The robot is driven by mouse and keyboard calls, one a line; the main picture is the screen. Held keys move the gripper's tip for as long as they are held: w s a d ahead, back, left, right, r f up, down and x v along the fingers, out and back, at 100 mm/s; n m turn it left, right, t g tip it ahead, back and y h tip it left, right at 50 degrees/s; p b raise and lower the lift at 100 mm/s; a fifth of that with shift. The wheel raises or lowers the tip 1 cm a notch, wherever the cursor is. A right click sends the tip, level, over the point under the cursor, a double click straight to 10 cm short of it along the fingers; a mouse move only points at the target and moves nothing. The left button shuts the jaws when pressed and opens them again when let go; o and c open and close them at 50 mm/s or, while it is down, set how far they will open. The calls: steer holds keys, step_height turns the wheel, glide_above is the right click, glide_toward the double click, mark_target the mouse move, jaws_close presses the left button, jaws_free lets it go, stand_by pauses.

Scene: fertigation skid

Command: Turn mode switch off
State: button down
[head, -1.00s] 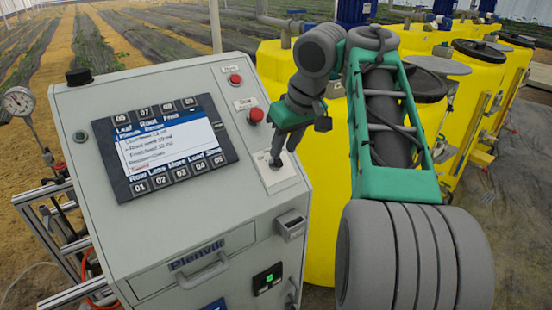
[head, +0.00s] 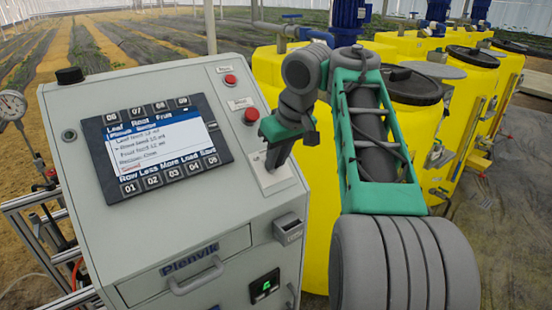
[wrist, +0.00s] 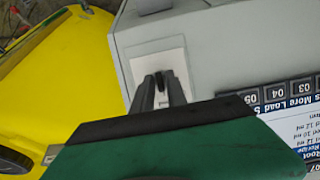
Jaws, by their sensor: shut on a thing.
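The mode switch is a small dark knob (wrist: 160,80) on a pale plate, seen between my fingertips in the wrist view. The pale plate (head: 278,180) shows in the head view on the right side of the grey control panel. My gripper (head: 271,164) reaches down to this plate, and its jaws hide the knob there. In the wrist view my gripper (wrist: 159,88) is shut on the knob, with one finger on each side. The knob's pointer and the plate's marks are too small or hidden to read.
The grey cabinet (head: 150,240) has a lit display (head: 160,143) with buttons left of my gripper. Two red buttons (head: 231,80) (head: 251,115) sit just above it. Yellow tanks (head: 420,130) stand behind and to the right of my arm.

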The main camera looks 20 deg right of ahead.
steer(key=shift+f+b, duration=0.15)
steer(key=shift+b, duration=0.3)
steer(key=n+b, duration=0.1)
steer(key=b, duration=0.1)
steer(key=n+h+b, duration=0.1)
steer(key=n+b, duration=0.1)
steer(key=b, duration=0.1)
steer(key=shift+a+f, duration=0.1)
steer(key=shift+f, duration=0.2)
steer(key=n+h+b, duration=0.1)
steer(key=n+b, duration=0.2)
steer(key=b, duration=0.2)
steer(key=shift+t, duration=0.4)
steer(key=n+b, duration=0.2)
steer(key=shift+r+t+h+b, duration=0.25)
steer(key=shift+t+h+b, duration=0.05)
steer(key=shift+b, duration=0.1)
steer(key=shift+r, duration=0.1)
steer(key=shift+s, duration=0.1)
steer(key=c, duration=1.5)
jaws_free()
steer(key=shift+c, duration=0.2)
steer(key=shift+r, duration=0.1)
